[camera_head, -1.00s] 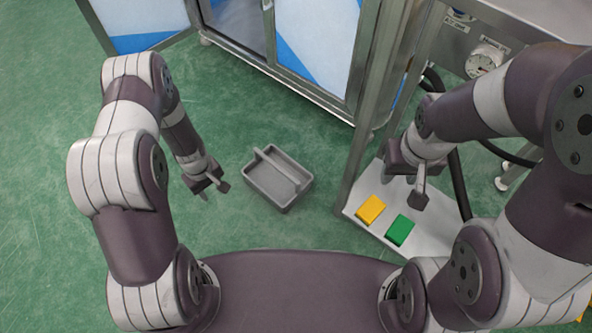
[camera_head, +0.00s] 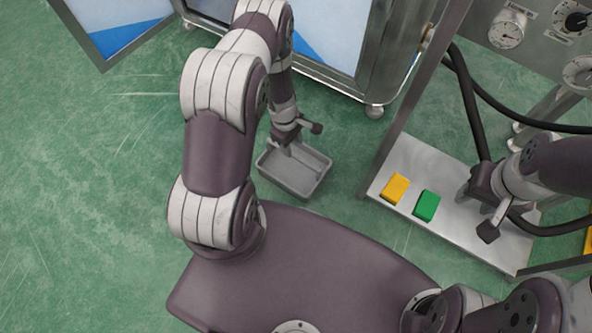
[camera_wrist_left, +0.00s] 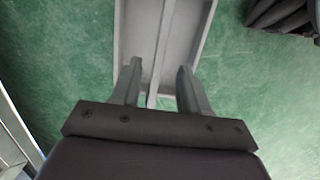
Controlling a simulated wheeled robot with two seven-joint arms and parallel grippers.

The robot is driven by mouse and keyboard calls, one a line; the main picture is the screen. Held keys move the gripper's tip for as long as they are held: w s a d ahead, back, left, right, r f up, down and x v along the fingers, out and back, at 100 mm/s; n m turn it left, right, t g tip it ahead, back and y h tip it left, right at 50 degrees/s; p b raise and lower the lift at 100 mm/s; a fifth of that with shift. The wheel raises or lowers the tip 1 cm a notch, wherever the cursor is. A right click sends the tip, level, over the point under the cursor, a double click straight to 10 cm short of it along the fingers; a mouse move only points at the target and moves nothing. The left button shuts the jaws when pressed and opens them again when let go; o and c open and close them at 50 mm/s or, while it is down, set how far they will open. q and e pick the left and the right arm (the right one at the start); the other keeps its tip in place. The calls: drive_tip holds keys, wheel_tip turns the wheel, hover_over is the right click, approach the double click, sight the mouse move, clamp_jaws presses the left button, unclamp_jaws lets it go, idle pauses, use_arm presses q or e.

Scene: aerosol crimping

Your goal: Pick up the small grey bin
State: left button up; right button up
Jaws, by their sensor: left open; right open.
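The small grey bin (camera_head: 299,180) stands on the green floor, an open tray with a central handle bar. It also shows in the left wrist view (camera_wrist_left: 188,45), with its middle bar (camera_wrist_left: 160,50) running between my fingers. My left gripper (camera_head: 301,139) is open above the bin, over its far part; in the wrist view its two fingers (camera_wrist_left: 158,85) lie on either side of the bar. I cannot tell how far down they reach. My right gripper (camera_head: 484,218) is open and empty over the metal shelf, away from the bin. The arm partly hides the bin's far end.
A metal shelf (camera_head: 455,230) with a yellow block (camera_head: 394,189) and a green block (camera_head: 426,206) lies right of the bin. A glass-doored cabinet (camera_head: 330,85) stands behind it. Black hoses hang at the right. Floor left of the bin is clear.

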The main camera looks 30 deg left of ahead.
sight(294, 154)
use_arm(q)
drive_tip(key=f+b, duration=0.1)
drive_tip(key=f, duration=0.1)
drive_tip(key=f+b, duration=0.4)
drive_tip(key=f, duration=0.1)
drive_tip(key=shift+d, duration=0.35)
drive_tip(key=shift+r, duration=0.15)
clamp_jaws()
idle(0.6)
